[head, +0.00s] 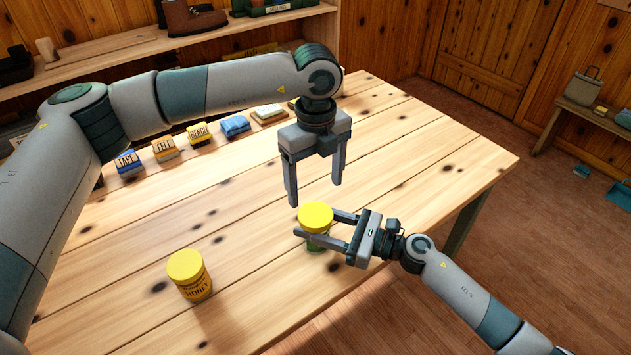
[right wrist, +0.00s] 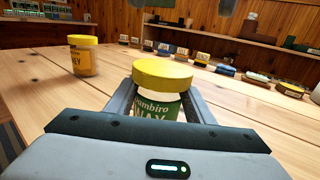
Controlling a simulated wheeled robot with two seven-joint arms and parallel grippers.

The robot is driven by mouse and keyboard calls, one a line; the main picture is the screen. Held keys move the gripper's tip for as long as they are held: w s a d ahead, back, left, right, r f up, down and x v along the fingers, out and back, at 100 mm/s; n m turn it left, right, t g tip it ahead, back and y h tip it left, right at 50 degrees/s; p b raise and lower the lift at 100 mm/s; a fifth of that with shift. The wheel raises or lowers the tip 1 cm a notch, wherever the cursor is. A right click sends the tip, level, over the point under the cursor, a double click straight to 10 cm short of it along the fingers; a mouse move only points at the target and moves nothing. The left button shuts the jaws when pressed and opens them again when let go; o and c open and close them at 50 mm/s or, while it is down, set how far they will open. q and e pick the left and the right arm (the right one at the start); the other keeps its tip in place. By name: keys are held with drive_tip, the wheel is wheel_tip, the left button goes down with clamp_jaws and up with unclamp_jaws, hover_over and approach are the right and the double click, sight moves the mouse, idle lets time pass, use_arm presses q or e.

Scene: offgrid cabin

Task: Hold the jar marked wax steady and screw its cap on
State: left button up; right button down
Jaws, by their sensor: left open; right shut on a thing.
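The wax jar (head: 318,241) stands on the wooden table with a yellow cap (head: 316,215) on its top. In the right wrist view its green label (right wrist: 165,110) reads WAX, and the cap (right wrist: 162,72) looks level on the jar; I cannot tell how tight it is. My right gripper (head: 322,228) is shut on the jar's body from the right, below the cap. My left gripper (head: 315,196) is open and empty, pointing down above the jar and cap, apart from them.
A honey jar (head: 190,277) with a yellow lid stands to the left on the table (head: 255,250). It also shows in the right wrist view (right wrist: 84,60). Labelled packets, such as tape (head: 128,163) and felt (head: 165,149), line the back edge. A shelf (head: 120,68) stands behind.

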sight(315, 214)
use_arm(q)
drive_tip(key=shift+f, duration=0.1)
idle(0.4)
drive_tip(key=shift+f, duration=3.9)
drive_tip(key=c, duration=1.1)
drive_tip(key=o, duration=1.2)
drive_tip(key=shift+r, duration=2.3)
drive_tip(key=shift+c, duration=0.5)
